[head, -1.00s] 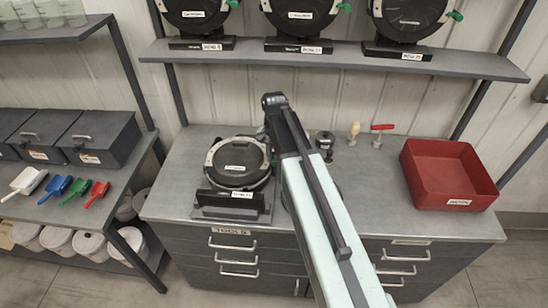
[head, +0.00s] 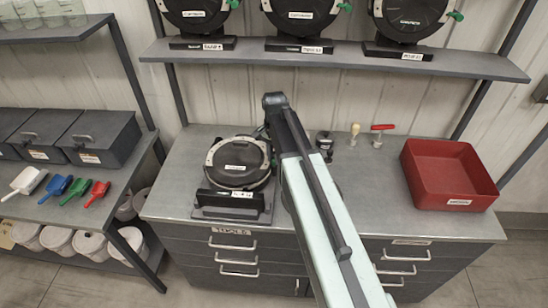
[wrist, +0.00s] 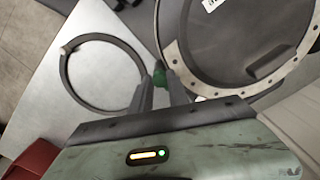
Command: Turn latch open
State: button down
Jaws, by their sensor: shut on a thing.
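The seed meter (head: 238,165) stands on a dark stand on the workbench, left of my arm in the head view. It is a round black housing with a pale rim. In the wrist view its bolted rim (wrist: 205,72) and dark face are at the upper right. My gripper (wrist: 161,84) is at the edge of the meter, with its two fingers shut on the green latch (wrist: 159,75). Only a little of the latch shows between the fingertips. My arm hides the gripper in the head view.
A dark ring (wrist: 65,72) lies on the bench beside the meter in the wrist view. A red tray (head: 447,205) stands at the right of the bench (head: 370,190). Small tools with a red handle (head: 382,127) are at the back. More meters (head: 300,15) sit on the shelf above.

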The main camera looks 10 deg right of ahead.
aim_at(274, 160)
jog(key=c, duration=1.3)
grip_release()
jog(key=shift+o, duration=0.2)
jog(key=shift+r, duration=0.1)
notch_tip(274, 160, up, 8)
jog(key=p, duration=0.8)
jog(key=shift+f, duration=0.2)
